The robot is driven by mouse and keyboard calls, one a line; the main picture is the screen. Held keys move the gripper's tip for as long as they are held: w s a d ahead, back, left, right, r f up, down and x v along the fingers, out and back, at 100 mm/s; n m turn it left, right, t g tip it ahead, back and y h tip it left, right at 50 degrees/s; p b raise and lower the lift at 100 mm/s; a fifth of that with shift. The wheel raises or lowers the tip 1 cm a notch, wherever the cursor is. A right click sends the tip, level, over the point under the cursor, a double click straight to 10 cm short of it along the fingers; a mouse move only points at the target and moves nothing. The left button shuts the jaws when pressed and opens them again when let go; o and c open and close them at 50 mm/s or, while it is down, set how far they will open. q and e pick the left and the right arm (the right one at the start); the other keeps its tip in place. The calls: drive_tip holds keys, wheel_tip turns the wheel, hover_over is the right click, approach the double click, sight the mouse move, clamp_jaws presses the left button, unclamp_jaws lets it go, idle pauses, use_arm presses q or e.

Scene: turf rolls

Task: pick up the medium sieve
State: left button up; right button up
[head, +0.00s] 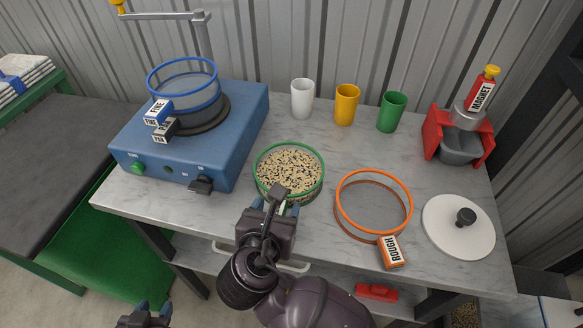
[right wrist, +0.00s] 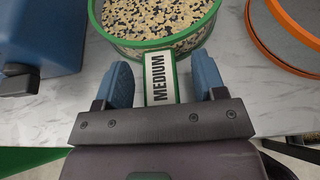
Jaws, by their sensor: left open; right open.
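The medium sieve (head: 290,171) has a green rim and holds a pale and dark granular mix. It sits on the marble-look table. In the right wrist view, its tab handle (right wrist: 160,78) is labelled MEDIUM and points toward my right gripper (right wrist: 163,82). The open blue fingers stand on either side of the handle, with a gap on each side. In the head view, my right gripper (head: 275,206) is at the sieve's near edge and hides most of the handle. My left gripper (head: 146,309) is open and empty low at the bottom left, away from the sieve.
A blue shaker (head: 190,150) carrying the fine sieve (head: 183,88) stands left. The orange rough sieve (head: 373,204) and a white lid (head: 458,227) lie right. White, yellow and green cups (head: 347,104) and a red magnet unit (head: 459,137) stand behind.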

drive_tip(key=shift+s+r, duration=0.1)
drive_tip(key=shift+c, duration=0.7)
drive_tip(key=c, duration=1)
